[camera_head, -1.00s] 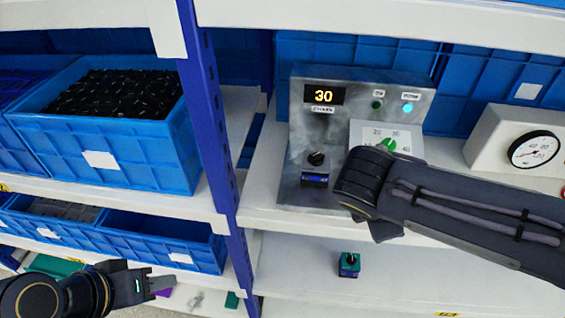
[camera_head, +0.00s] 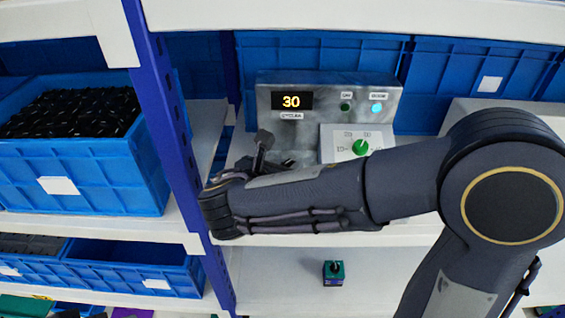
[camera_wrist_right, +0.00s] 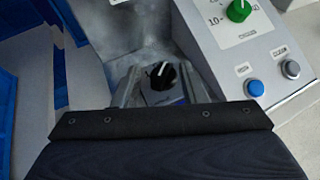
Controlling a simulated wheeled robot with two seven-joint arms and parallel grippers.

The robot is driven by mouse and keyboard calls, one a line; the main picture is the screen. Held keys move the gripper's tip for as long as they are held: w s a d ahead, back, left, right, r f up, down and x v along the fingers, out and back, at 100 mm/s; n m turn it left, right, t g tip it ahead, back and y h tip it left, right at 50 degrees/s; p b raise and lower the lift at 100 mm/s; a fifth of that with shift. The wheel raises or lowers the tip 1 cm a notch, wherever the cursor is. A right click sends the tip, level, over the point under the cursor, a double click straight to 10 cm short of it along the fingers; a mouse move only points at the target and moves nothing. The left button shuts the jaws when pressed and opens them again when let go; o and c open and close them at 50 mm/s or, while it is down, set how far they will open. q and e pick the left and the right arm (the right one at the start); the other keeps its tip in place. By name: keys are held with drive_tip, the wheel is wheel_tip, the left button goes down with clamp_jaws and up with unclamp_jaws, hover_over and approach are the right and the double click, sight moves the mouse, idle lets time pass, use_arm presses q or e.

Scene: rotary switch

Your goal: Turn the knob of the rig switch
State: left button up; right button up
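The rig switch shows in the right wrist view as a black knob (camera_wrist_right: 163,75) with a white pointer line, on a small block with a blue front. In the head view my right arm hides it. My right gripper (camera_wrist_right: 160,90) is open, with one grey finger on each side of the knob. I cannot tell whether the fingers touch it. In the head view one dark fingertip stands up beyond my wrist, in front of the grey metal rig (camera_head: 300,133). The rig's display (camera_head: 291,101) reads 30. My left gripper is not clearly in view.
A panel with a green dial knob (camera_head: 360,147) stands right of the switch; blue (camera_wrist_right: 256,88) and grey (camera_wrist_right: 291,69) buttons sit below it. A loose green-topped switch (camera_head: 333,270) is on the lower shelf. A blue shelf post (camera_head: 168,130) stands left.

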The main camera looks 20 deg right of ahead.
drive_tip(key=shift+f, duration=0.1)
drive_tip(key=shift+d, duration=0.1)
clamp_jaws()
drive_tip(key=shift+n+y, duration=0.3)
drive_tip(key=n+y, duration=0.1)
drive_tip(key=n+t+y, duration=0.2)
drive_tip(key=shift+s+d+y, duration=0.25)
drive_tip(key=shift+d+y, duration=0.05)
drive_tip(key=shift+d, duration=0.1)
drive_tip(key=n+y, duration=0.1)
drive_tip(key=n+t+y+b, duration=0.1)
drive_tip(key=n+y, duration=0.1)
drive_tip(key=shift+s+d, duration=0.1)
drive_tip(key=shift+d, duration=0.25)
drive_tip(key=shift+d+n+y+b, duration=0.15)
drive_tip(key=shift+n+y+b, duration=0.3)
drive_tip(key=shift+n+y, duration=0.85)
